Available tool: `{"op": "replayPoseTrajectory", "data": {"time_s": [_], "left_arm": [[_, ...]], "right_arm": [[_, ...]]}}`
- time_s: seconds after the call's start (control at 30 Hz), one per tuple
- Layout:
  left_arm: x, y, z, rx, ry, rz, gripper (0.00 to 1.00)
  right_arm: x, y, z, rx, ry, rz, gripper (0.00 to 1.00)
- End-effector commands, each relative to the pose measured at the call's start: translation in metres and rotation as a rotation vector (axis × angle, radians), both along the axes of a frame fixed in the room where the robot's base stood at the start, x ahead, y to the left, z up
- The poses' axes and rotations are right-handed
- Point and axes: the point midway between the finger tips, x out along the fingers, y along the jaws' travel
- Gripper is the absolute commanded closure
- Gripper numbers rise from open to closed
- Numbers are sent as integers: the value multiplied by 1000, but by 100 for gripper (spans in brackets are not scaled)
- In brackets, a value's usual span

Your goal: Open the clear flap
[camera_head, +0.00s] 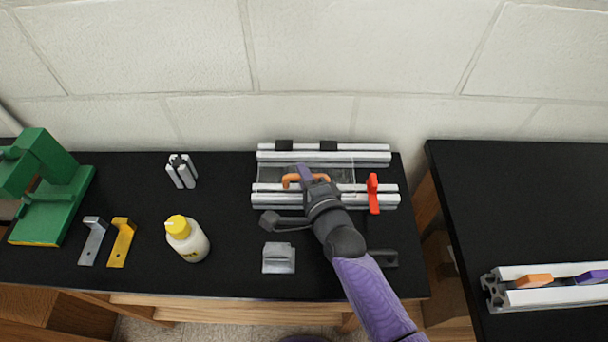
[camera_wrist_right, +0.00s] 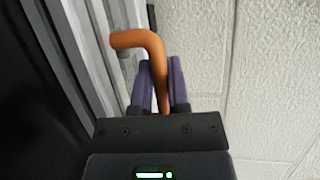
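The clear flap (camera_head: 335,173) lies between the white rails of the extrusion frame (camera_head: 372,155) and looks flat and closed. An orange handle (camera_head: 291,181) sits at its left part. My right gripper (camera_head: 303,172) is at this handle. In the right wrist view its two purple fingers (camera_wrist_right: 161,75) lie close on both sides of the orange handle (camera_wrist_right: 146,39), seemingly shut on it. My right arm hides part of the front rail. My left gripper is not in view.
A red latch (camera_head: 373,193) stands on the frame's right side. A yellow-capped bottle (camera_head: 187,239), grey and yellow brackets (camera_head: 121,243), a green press (camera_head: 50,200) and a grey block (camera_head: 278,258) stand on the black table. A wall is close behind. Another table (camera_head: 530,210) is at right.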

Motion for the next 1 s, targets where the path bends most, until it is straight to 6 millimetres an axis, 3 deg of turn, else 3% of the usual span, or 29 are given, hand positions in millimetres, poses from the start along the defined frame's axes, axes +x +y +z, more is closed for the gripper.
{"op": "replayPoseTrajectory", "data": {"time_s": [0.1, 1.0], "left_arm": [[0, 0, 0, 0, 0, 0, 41], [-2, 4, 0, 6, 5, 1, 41]], "right_arm": [[0, 0, 0, 0, 0, 0, 100], [0, 0, 0, 0, 1, 0, 100]]}}
